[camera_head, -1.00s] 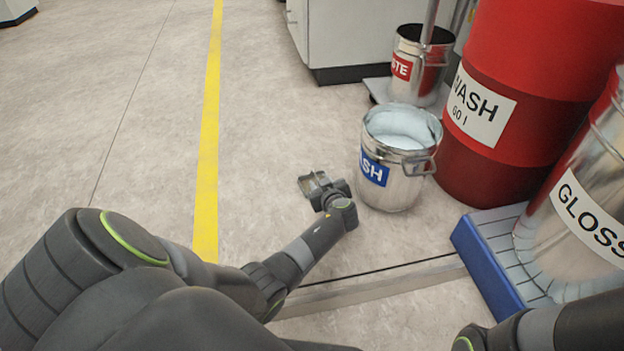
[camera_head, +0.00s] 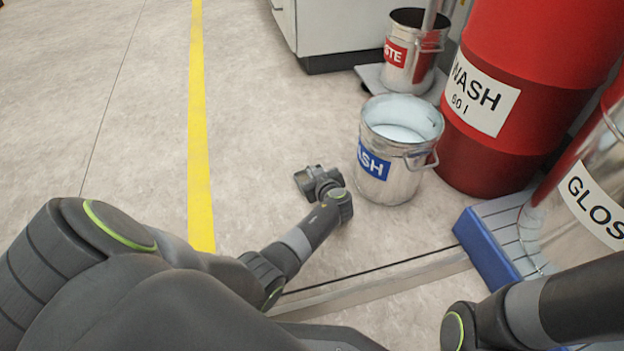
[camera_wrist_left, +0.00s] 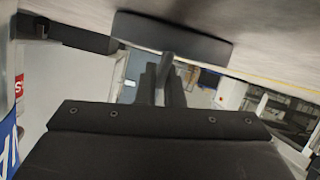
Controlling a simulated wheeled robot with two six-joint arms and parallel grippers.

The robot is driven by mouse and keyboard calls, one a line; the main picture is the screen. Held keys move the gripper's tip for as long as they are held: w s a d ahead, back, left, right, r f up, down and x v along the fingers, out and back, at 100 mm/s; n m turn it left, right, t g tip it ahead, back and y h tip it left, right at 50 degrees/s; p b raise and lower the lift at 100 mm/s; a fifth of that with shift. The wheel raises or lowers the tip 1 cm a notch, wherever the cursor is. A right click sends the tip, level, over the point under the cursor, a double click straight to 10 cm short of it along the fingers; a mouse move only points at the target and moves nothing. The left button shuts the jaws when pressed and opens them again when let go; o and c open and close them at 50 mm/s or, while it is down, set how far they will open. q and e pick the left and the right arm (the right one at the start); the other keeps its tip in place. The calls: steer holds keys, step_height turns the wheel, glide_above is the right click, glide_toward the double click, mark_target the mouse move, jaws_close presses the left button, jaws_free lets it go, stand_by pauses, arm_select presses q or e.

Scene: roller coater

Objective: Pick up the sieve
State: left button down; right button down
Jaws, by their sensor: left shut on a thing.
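My left gripper (camera_head: 318,178) is low over the floor, just left of the silver wash bucket. It is shut on a dark grey thing that looks like the sieve (camera_head: 303,181). In the left wrist view, the fingers (camera_wrist_left: 163,85) close around a thin grey handle. A wide dark grey band (camera_wrist_left: 175,38), apparently the sieve seen edge-on, lies beyond them. The sieve's full shape is hard to make out. My right gripper is out of view; only part of the right arm shows at the lower right.
The wash bucket (camera_head: 391,180) holds pale liquid. A waste bucket (camera_head: 398,80), a red wash drum (camera_head: 545,100) and a blue-edged pallet (camera_head: 485,252) with a gloss container (camera_head: 570,215) stand to the right. Floor left of the yellow line (camera_head: 200,150) is clear.

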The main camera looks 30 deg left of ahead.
arm_select(q)
step_height(320, 180, up, 9)
steer(key=p, duration=0.6)
steer(key=shift+r+p, duration=0.4)
steer(key=shift+p, duration=0.15)
steer(key=shift+r, duration=0.1)
